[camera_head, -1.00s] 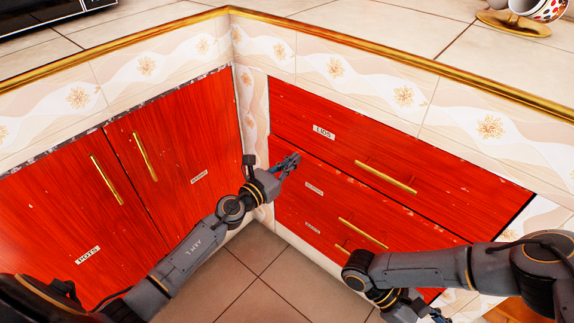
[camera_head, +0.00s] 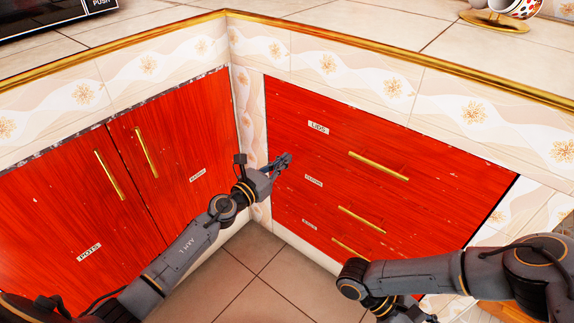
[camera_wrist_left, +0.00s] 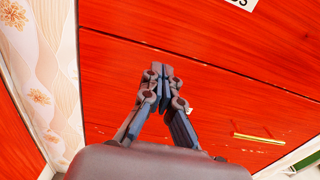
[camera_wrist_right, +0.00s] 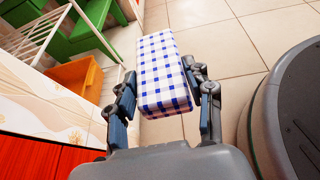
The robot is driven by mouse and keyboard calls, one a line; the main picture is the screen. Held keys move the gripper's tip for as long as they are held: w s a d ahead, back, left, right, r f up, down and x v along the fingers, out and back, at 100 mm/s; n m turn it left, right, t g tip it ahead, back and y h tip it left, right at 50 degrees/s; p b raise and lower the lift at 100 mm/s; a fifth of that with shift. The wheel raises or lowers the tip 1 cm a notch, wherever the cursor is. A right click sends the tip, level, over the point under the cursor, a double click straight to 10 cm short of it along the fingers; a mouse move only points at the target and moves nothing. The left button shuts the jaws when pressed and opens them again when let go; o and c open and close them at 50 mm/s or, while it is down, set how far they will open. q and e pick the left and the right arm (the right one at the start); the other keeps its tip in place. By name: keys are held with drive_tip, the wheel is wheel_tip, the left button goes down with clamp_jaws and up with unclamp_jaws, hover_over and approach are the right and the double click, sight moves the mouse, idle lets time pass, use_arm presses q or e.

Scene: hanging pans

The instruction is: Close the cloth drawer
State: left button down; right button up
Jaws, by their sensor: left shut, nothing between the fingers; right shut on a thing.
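Red drawer fronts stand right of the corner. The top one (camera_head: 430,180) reads "LIDS". The middle one (camera_head: 310,195) has a label too small to read surely; it may be the cloth drawer. Both fronts look flush. My left gripper (camera_head: 286,160) is shut and empty near the middle front's upper left; in the left wrist view its fingertips (camera_wrist_left: 163,75) are before that front (camera_wrist_left: 215,105), contact unclear. My right gripper (camera_wrist_right: 163,85) is shut on a blue-and-white checked cloth (camera_wrist_right: 162,70), away from the drawers. My right forearm hides part of the lower drawers.
A lower drawer with a gold handle (camera_head: 350,249) sits beneath. Red cabinet doors (camera_head: 170,160) stand left of the corner. The counter edge (camera_head: 400,65) runs above. In the right wrist view, an orange bin (camera_wrist_right: 75,78) and open tiled floor (camera_wrist_right: 225,50) show.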

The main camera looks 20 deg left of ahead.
use_arm(q)
drive_tip(key=v, duration=1)
